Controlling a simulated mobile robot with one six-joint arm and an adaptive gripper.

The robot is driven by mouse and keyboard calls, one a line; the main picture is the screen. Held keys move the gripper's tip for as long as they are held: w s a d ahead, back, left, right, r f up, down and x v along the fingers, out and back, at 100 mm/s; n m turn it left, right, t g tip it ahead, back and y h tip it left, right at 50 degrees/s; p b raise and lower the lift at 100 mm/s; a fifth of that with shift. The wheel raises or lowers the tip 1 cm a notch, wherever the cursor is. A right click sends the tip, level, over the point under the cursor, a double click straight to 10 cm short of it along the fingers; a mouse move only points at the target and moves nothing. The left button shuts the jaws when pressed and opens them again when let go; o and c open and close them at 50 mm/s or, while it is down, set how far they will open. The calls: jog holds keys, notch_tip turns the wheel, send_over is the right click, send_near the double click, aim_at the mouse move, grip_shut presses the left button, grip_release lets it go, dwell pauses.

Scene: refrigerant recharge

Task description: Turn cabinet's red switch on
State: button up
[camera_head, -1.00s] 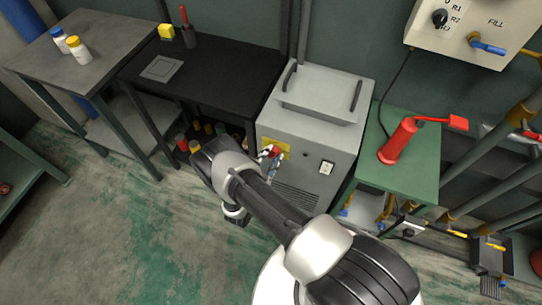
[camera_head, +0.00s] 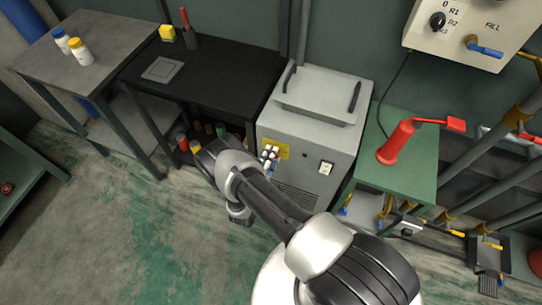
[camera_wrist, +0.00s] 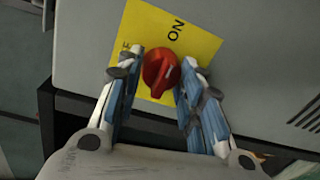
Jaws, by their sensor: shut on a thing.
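The grey cabinet (camera_head: 318,150) stands in the middle of the head view. Its front carries a yellow plate (camera_head: 285,152), which also fills the top of the wrist view (camera_wrist: 200,45). The plate reads "ON", with the other label partly hidden by a finger. The red switch (camera_wrist: 160,72) is a round knob with a raised ridge, on the plate below the lettering. My gripper (camera_wrist: 162,70) is shut on the red switch, one finger on each side. In the head view my gripper (camera_head: 270,152) is at the plate and mostly hides the switch.
A black table (camera_head: 225,75) stands left of the cabinet. A green table (camera_head: 408,175) with a red fire-extinguisher-like item (camera_head: 396,143) stands right. Open floor lies front left.

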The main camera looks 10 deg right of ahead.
dwell(0.3)
jog(key=o, duration=1.1)
jog(key=shift+c, duration=0.2)
jog(key=shift+s+a, duration=0.1)
jog(key=v, duration=1.1)
jog(key=shift+s+a, duration=0.2)
jog(key=shift+s, duration=0.15)
